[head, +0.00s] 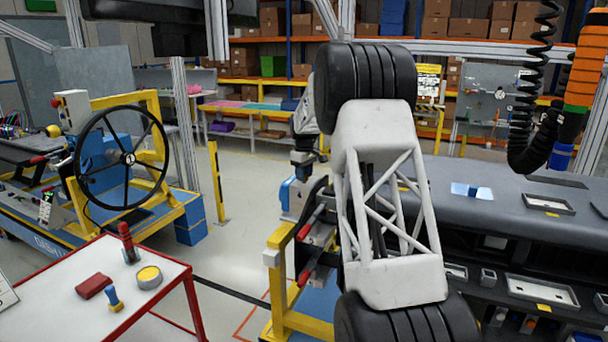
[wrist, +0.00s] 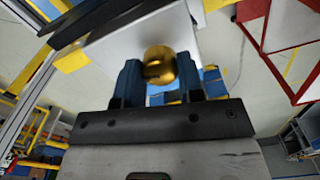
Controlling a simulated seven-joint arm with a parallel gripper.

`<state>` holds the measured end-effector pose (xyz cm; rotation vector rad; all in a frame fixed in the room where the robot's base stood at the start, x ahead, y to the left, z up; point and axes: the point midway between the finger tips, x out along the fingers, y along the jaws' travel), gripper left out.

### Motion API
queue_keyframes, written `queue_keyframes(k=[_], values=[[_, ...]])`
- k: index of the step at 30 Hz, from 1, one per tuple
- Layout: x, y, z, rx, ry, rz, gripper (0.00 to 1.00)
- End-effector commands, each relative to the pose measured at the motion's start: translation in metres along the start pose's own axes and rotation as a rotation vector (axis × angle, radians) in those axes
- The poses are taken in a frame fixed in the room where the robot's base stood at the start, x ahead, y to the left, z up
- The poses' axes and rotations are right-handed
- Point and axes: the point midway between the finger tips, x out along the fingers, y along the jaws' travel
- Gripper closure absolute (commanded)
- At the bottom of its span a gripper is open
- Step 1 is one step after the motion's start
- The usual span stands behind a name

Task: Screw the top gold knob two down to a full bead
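In the wrist view a round gold knob (wrist: 160,65) stands in front of a pale grey plate (wrist: 110,49). The two blue fingers of my gripper (wrist: 160,75) flank the knob, one on its left and one on its right. Each finger is close to the knob's side; whether they touch it cannot be told. The dark lower part of the knob faces the gap between the fingers. The knob's threads and any bead are not visible. In the head view I cannot make out the knob, and my arm hides much of the work area.
A yellow-framed fixture (head: 283,292) stands beside my arm. A red-edged white table (head: 60,290) at lower left holds small tools. A steering-wheel rig (head: 122,158) stands at left, a long grey dashboard bench (head: 490,185) at right. The floor between table and fixture is mostly clear.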

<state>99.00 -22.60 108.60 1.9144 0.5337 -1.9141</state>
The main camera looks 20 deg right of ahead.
Motion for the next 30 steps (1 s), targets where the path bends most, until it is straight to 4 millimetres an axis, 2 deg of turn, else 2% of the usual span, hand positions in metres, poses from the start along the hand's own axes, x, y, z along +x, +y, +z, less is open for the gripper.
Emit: queue_keyframes(k=[3,14,20,30], values=[[0.0000,0.0000,0.0000,0.000,0.000,0.000,0.88],[-0.0001,-0.0001,0.0001,0.054,0.000,0.000,0.88],[-0.0007,-0.0001,0.0002,0.157,0.000,0.000,0.88],[-0.0012,0.0000,0.0001,0.430,0.000,0.000,0.88]])
